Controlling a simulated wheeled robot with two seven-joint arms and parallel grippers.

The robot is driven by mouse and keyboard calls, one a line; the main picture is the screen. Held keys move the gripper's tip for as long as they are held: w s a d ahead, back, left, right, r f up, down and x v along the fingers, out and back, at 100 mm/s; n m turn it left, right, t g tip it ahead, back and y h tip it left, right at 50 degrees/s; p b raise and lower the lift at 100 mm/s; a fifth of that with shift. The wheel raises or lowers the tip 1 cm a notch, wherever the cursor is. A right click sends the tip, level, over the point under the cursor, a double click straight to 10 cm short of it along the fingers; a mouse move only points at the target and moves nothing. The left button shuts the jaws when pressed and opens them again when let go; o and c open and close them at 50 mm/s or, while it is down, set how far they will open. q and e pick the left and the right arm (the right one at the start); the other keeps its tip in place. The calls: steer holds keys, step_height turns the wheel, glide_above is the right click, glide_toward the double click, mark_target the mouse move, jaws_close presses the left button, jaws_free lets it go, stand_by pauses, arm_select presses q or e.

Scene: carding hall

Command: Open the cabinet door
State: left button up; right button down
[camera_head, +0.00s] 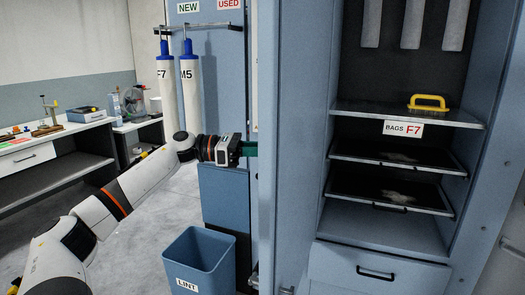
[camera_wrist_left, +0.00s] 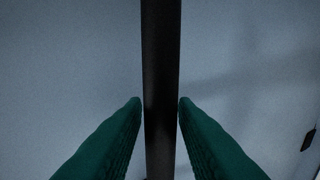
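The blue-grey cabinet (camera_head: 308,130) stands at the right of the head view with its inside exposed. Its door (camera_head: 266,140) appears swung well out and is seen nearly edge-on. My left gripper (camera_head: 250,148) reaches the door's outer side from the left, its green fingertips partly hidden by the door edge. In the left wrist view a dark upright bar handle (camera_wrist_left: 161,70) runs in front of the pale door face (camera_wrist_left: 70,60). The green fingers of my left gripper (camera_wrist_left: 161,102) lie along both sides of the handle, with no clear gap. My right gripper is not in view.
Inside are shelves (camera_head: 405,115) with a yellow-handled item (camera_head: 428,102), and a drawer (camera_head: 375,270) below. A blue lint bin (camera_head: 200,262) stands on the floor under my left arm. White tubes (camera_head: 191,85) hang behind; a workbench (camera_head: 50,150) is far left.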

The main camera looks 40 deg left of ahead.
arm_select(q)
steer(key=shift+o, duration=0.8)
steer(key=b+v, duration=0.5)
steer(key=v, duration=0.7)
steer(key=shift+b, duration=0.35)
steer(key=shift+d, duration=0.1)
